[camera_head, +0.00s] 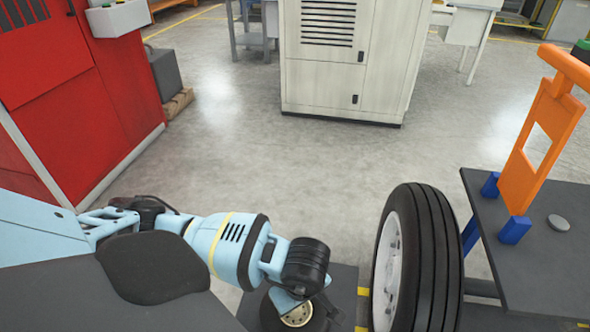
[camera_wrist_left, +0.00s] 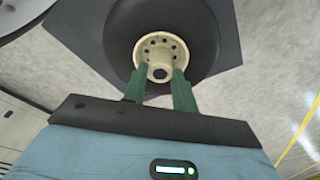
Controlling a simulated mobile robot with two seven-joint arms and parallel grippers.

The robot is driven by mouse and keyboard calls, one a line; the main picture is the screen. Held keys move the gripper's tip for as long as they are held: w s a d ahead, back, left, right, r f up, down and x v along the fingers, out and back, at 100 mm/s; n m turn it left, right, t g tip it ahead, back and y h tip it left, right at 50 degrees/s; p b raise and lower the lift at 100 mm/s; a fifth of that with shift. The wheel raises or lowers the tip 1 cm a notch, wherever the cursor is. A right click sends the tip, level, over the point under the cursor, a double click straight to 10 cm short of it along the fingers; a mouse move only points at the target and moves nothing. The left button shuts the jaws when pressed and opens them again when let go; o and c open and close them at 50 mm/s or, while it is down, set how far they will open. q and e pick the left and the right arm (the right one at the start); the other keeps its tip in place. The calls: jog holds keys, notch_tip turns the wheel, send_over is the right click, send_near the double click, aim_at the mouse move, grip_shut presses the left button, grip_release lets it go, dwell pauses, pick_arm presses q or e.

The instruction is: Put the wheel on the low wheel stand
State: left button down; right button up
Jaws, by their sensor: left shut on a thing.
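A small wheel with a black tyre and a cream hub (camera_head: 298,316) shows at the bottom edge of the head view, partly cut off and partly behind my left wrist. In the left wrist view the wheel (camera_wrist_left: 205,28) lies flat over a dark grey square plate, which seems to be the low wheel stand (camera_wrist_left: 88,28). The plate (camera_head: 343,284) also shows in the head view. My left gripper (camera_wrist_left: 160,80) has its two green fingers shut on the cream hub. I cannot tell whether the wheel touches the plate. My right gripper is not in view.
A large upright tyre (camera_head: 436,262) stands just right of the plate. A dark table (camera_head: 540,255) with an orange frame (camera_head: 540,140) is further right. A red cabinet (camera_head: 90,90) is at left and a white cabinet (camera_head: 345,65) at the back. The floor between is clear.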

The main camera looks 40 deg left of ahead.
aim_at(310, 317)
pick_arm(q)
jog(key=shift+a+f, duration=0.15)
jog(key=shift+f, duration=1.6)
jog(key=shift+f+b, duration=0.15)
jog(key=shift+b, duration=0.15)
jog(key=c, duration=1.1)
grip_release()
